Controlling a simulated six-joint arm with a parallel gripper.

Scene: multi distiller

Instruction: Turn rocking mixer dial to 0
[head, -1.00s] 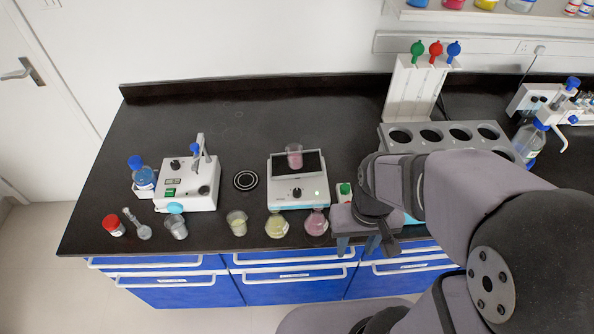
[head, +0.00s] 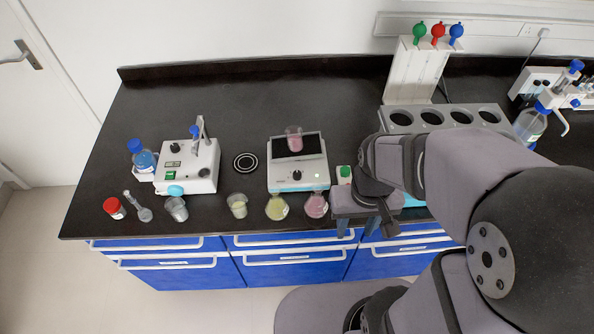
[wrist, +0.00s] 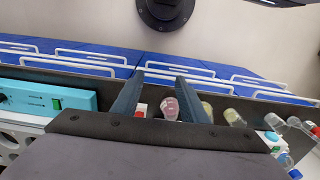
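The rocking mixer appears to be the white device (head: 312,180) with a black top plate at the middle of the bench. Its black dial (head: 297,175) is on the sloped front panel, with a small green light to its right. The dial's pointer is too small to read. A beaker with pink liquid (head: 294,140) stands on the plate. My gripper (head: 358,229) is to the right of the mixer, over the bench's front edge, pointing down. In the wrist view its two fingers (wrist: 160,97) are apart with nothing between them. The dial is not seen there.
Flasks with yellow (head: 277,207) and pink (head: 316,205) liquid and a beaker (head: 238,205) stand before the mixer. Another white device (head: 188,168) stands left. A grey rack (head: 447,115) is right. The bench behind the mixer is clear.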

